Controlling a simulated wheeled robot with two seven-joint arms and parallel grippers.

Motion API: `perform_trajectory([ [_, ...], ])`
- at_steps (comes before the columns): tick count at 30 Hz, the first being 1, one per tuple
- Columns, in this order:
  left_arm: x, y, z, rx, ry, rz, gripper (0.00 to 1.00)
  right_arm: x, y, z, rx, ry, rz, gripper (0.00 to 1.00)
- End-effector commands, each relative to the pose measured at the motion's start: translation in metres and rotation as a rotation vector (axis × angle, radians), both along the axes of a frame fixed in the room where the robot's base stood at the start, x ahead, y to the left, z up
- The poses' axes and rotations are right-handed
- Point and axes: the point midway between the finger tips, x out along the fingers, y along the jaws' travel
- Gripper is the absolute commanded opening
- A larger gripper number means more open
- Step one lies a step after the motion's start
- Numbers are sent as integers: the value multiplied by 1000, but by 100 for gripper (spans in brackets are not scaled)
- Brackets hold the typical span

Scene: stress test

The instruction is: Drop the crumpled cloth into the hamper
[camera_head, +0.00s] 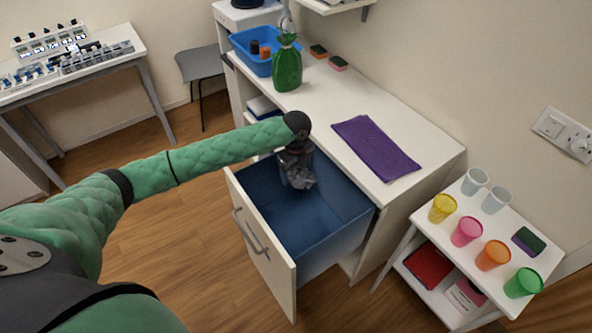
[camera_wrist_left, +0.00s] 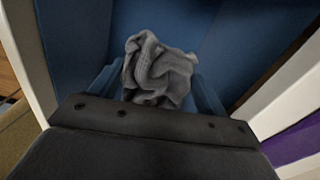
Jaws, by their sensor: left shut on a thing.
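A crumpled grey cloth (camera_wrist_left: 160,70) is held in my left gripper (camera_wrist_left: 162,92). In the head view the cloth (camera_head: 299,176) hangs below my left gripper (camera_head: 297,160), over the back part of an open pull-out drawer with a blue inside, which appears to be the hamper (camera_head: 310,215). The blue inside looks empty apart from the cloth above it. Whether the cloth touches the drawer's walls I cannot tell. My right gripper is not in view.
The white counter (camera_head: 340,105) holds a folded purple cloth (camera_head: 376,147), a green bottle (camera_head: 287,68) and a blue tub (camera_head: 262,52). A white cart (camera_head: 455,235) with several coloured cups stands at the right. The drawer front (camera_head: 262,245) sticks out over wooden floor.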

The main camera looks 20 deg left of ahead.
Motion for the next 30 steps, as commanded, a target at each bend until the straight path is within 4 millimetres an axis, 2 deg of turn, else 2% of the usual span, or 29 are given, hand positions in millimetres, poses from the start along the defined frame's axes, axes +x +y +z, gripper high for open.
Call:
perform_trajectory([
  [8,0,0,0,0,0,0,55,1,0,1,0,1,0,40],
  [9,0,0,0,0,0,0,84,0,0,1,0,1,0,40],
  [12,0,0,0,0,0,0,100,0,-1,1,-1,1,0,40],
  [23,1,0,7,0,-1,0,100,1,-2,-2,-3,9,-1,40],
  [26,1,0,18,-1,-3,-1,100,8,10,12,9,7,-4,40],
  [30,1,0,39,-1,-3,0,100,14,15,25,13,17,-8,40],
])
